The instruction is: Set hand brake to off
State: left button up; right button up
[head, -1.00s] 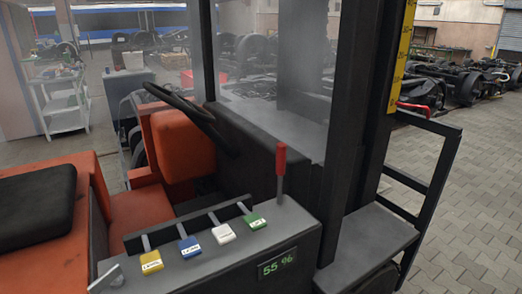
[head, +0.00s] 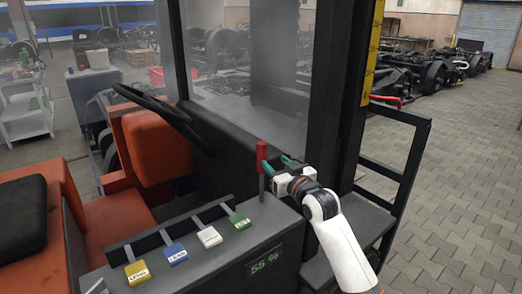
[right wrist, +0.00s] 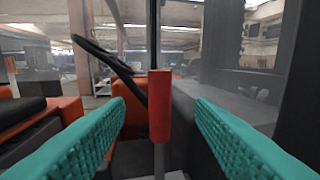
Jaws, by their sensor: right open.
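The hand brake lever has a red grip (head: 261,157) on a thin grey rod and stands upright on the forklift's grey control console (head: 217,262). My right gripper (head: 274,164) is open at the lever, its teal fingers level with the red grip. In the right wrist view the red grip (right wrist: 159,105) stands upright between the two open teal fingers (right wrist: 160,140), with a gap on each side. Whether the fingers reach fully around it I cannot tell. My left gripper is not in view.
Yellow (head: 137,272), blue (head: 175,253), white (head: 209,236) and green (head: 239,221) labelled levers line the console left of the brake. A display (head: 266,261) reads 55 %. A steering wheel (head: 150,101) and dark mast post (head: 343,90) stand nearby.

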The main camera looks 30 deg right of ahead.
aim_at(264, 153)
jog(key=w, duration=0.3)
jog(key=w+p, duration=0.1)
jog(key=w, duration=0.2)
jog(key=w+d, duration=0.1)
jog(key=w, duration=0.2)
jog(key=shift+w+f, duration=0.1)
jog(key=shift+w, duration=0.2)
jog(key=shift+c, duration=0.4)
grip_shut()
jog(key=shift+s, duration=0.1)
